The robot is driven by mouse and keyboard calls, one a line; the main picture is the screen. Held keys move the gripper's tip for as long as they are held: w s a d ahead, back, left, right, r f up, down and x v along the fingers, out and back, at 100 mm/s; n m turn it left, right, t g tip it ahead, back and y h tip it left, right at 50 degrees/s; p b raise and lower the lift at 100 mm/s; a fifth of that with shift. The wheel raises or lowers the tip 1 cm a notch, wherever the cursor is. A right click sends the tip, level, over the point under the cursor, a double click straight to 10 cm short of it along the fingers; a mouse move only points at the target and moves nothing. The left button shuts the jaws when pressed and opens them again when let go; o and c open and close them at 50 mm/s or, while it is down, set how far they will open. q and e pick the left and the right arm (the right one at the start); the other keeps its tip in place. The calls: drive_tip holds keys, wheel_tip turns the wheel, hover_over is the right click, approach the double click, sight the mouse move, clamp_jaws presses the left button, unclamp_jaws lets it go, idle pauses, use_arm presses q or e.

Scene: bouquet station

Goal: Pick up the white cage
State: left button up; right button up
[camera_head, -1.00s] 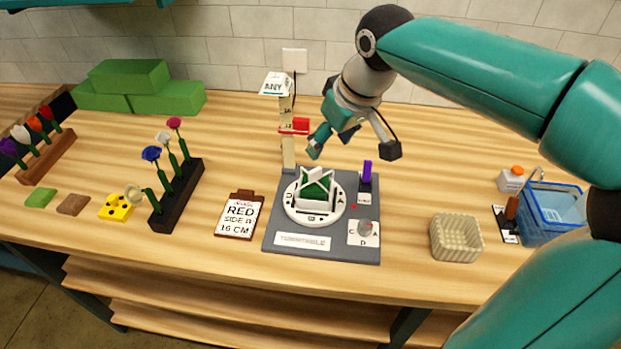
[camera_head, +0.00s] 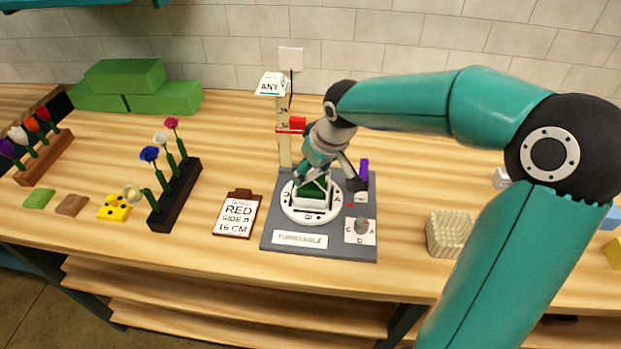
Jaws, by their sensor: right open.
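The white cage (camera_head: 310,203) stands on the round white disc of the grey turntable (camera_head: 278,226), around a green block (camera_head: 314,187). My right gripper (camera_head: 327,180) is open, pointing down, directly over the cage. One finger is at the cage's upper left and the other is to its right. The gripper hides the top of the cage, and I cannot tell whether the fingers touch it. My left gripper is not in view.
A tall measuring post (camera_head: 284,140) with a red slider stands just behind the turntable. A clipboard (camera_head: 237,214) lies left, a ribbed basket (camera_head: 448,234) right.

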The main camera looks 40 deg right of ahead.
drive_tip(key=c, duration=1)
